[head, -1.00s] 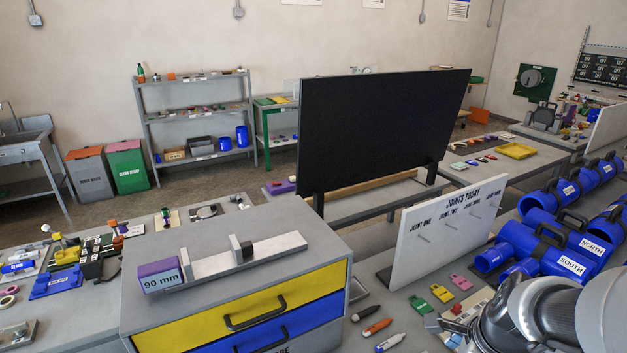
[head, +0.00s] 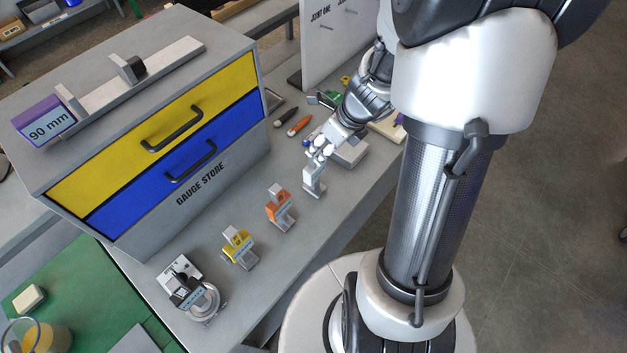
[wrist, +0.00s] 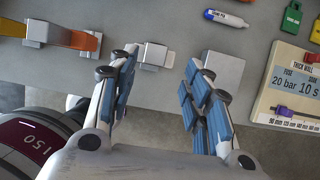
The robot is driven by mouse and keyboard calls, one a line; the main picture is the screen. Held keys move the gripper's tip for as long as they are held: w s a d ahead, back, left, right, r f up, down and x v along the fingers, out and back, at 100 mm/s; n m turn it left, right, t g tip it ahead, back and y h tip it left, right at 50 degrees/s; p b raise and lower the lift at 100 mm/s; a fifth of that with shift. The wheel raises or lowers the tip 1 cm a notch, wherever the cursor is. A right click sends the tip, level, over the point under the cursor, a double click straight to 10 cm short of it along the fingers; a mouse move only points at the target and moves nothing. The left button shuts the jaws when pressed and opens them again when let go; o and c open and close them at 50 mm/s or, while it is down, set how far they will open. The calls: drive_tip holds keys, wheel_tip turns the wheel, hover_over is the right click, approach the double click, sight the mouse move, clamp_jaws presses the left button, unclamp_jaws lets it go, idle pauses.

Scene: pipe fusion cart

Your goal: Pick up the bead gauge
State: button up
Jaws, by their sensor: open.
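A row of small gauges lies on the grey bench in front of the drawer cabinet: a round metal one (head: 205,303), a yellow one (head: 237,248), an orange one (head: 280,209) and a pale silver one (head: 314,182). Their labels are too small to read, so I cannot tell by name which is the bead gauge. My gripper (head: 319,150) is over the bench by the silver one. In the wrist view, my gripper (wrist: 161,68) is open with nothing held. The silver gauge (wrist: 153,56) shows by the left finger, partly hidden; the orange one (wrist: 80,40) is further left.
A plain grey block (wrist: 222,68) lies just right of the right finger. A marker (wrist: 227,19), green tag (wrist: 291,20) and printed board (wrist: 290,90) lie beyond it. The drawer cabinet (head: 225,185) has both drawers shut. The bench edge is close to my base.

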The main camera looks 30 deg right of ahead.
sight(314, 171)
drive_tip(key=b+x, duration=0.1)
drive_tip(key=x, duration=0.1)
drive_tip(key=b+x, duration=0.1)
drive_tip(key=x, duration=0.1)
drive_tip(key=a+b+x, duration=0.1)
drive_tip(key=x, duration=0.1)
drive_tip(key=shift+w+r, duration=0.1)
drive_tip(key=shift+r, duration=0.05)
drive_tip(key=shift+d+r, duration=0.1)
drive_tip(key=shift+r, duration=0.05)
drive_tip(key=shift+c, duration=0.5)
clamp_jaws()
